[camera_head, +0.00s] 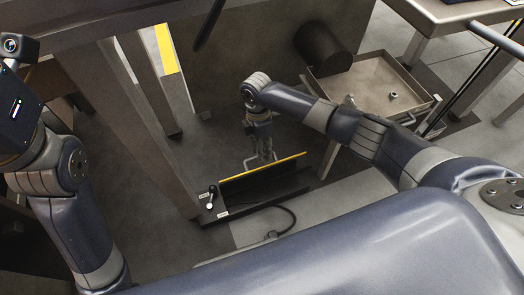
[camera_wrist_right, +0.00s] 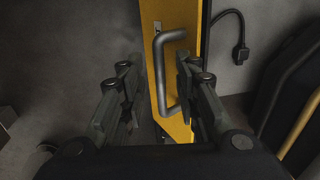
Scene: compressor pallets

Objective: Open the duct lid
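The duct (camera_head: 262,196) is a long dark box low on the floor in the head view. A yellow edge of its lid (camera_head: 285,160) runs along the far side of the dark duct, and from here I cannot tell the lid's angle. In the right wrist view the lid (camera_wrist_right: 172,75) is a yellow strip with a grey bar handle (camera_wrist_right: 160,75). My right gripper (camera_head: 262,153) points down at the handle. In the wrist view the right gripper (camera_wrist_right: 158,95) is open, its fingers on either side of the handle, the right finger close to it. My left gripper's fingers are out of view.
A small black lever (camera_head: 211,198) stands at the duct's left end. A dark cable (camera_head: 290,218) curls on the floor in front. A metal post (camera_head: 150,120) rises at left. A metal tray (camera_head: 370,85) with small parts and a dark cylinder (camera_head: 322,48) are behind right.

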